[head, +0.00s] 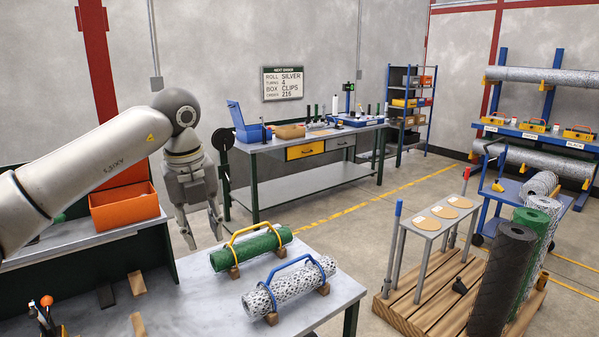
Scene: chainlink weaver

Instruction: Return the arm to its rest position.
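My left arm (85,165) reaches in from the left and bends down at the elbow. My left gripper (204,239) hangs pointing down, with its two fingers apart and nothing between them. In the picture it is just left of the green roll (262,246), which has a yellow handle, and beside the orange bin (125,208). It appears clear of both, though its exact depth is hard to judge. My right gripper is not in view.
The near bench (210,312) bears the green roll and a silver mesh roll (292,287) with a blue handle. A wooden pallet (418,302) with upright rolls stands at right. A workbench (270,147) stands behind. Open floor (335,235) lies between.

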